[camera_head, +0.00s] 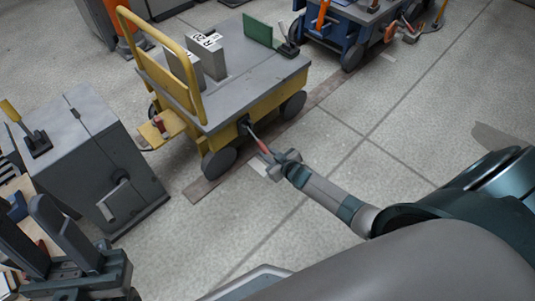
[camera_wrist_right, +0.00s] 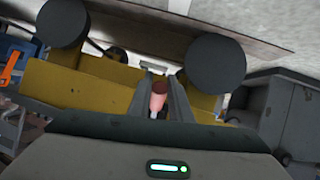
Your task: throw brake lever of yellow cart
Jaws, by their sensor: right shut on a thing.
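The yellow cart (camera_head: 278,95) has a grey deck, dark wheels and a yellow push handle, and stands at the upper middle of the head view. Its brake lever (camera_head: 262,145), with a red grip, sticks out from its near side, tilted down. My right gripper (camera_head: 275,160) is shut on the lever's red end. In the right wrist view the red grip (camera_wrist_right: 158,92) lies between the two fingers, with the cart's yellow side (camera_wrist_right: 80,95) behind. My left gripper (camera_head: 45,225) is at the lower left, its fingers apart and empty, away from the cart.
Grey boxes (camera_head: 205,58) and a green panel (camera_head: 257,29) stand on the cart's deck. A grey cabinet (camera_head: 90,165) with a yellow-tipped lever stands left of the cart. A blue cart (camera_head: 337,28) is behind.

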